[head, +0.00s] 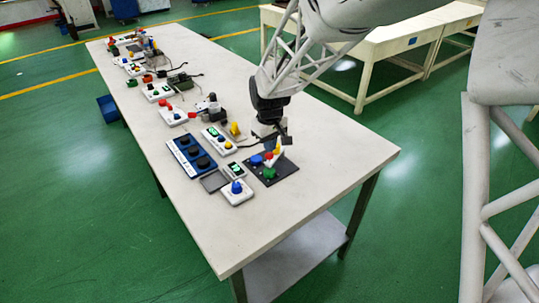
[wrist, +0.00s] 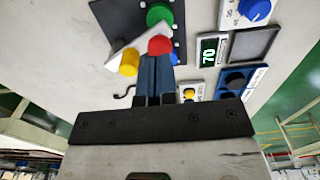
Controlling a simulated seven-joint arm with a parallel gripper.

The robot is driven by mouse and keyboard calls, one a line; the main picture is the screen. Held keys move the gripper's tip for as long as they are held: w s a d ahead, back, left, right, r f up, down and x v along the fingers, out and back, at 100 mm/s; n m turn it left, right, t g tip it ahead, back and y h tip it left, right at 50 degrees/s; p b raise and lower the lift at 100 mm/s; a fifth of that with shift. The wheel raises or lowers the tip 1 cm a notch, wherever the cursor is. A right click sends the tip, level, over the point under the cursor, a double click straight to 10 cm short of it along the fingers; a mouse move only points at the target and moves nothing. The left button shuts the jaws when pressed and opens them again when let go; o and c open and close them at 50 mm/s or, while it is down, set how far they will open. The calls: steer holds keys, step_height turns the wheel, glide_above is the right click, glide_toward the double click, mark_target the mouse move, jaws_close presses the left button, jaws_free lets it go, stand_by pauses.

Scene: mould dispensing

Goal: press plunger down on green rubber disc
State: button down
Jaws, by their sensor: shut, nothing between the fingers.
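A green disc (head: 268,173) sits on a dark square plate (head: 284,175) near the front of the table; it also shows in the wrist view (wrist: 159,14). Beside it on the plate is a white piece with a red knob (head: 268,155), a yellow part (head: 277,147) and a blue part (head: 256,160). I cannot tell which of these is the plunger. My gripper (head: 282,139) is shut and empty, just behind and above these parts. In the wrist view its fingertips (wrist: 157,57) overlap the lower edge of the red knob (wrist: 160,44); contact cannot be told.
A white box with a blue knob (head: 237,188), a small green display (head: 235,170), a grey tray (head: 213,181) and a blue box with black knobs (head: 191,154) stand to the left. More control boxes line the table behind. The table's front right is clear.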

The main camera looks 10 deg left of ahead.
mark_target(272, 155)
steer(key=shift+f, duration=1.4)
stand_by(0.6)
step_height(272, 155, up, 12)
steer(key=shift+r, duration=0.15)
stand_by(1.8)
stand_by(0.4)
steer(key=s+d+r+m, duration=0.1)
steer(key=s+d+r, duration=0.2)
steer(key=s+d, duration=0.15)
steer(key=s+d+r+m, duration=0.2)
steer(key=s+d, duration=0.1)
steer(key=d, duration=0.3)
steer(key=s+d+m+t, duration=0.1)
steer(key=s+d+m, duration=0.2)
steer(key=s+d, duration=0.5)
steer(key=s+d+m+t, duration=0.1)
steer(key=s+d+m, duration=0.2)
steer(key=s+d, duration=0.6)
steer(key=s, duration=0.8)
steer(key=shift+d+r+t, duration=0.25)
steer(key=shift+t, duration=0.05)
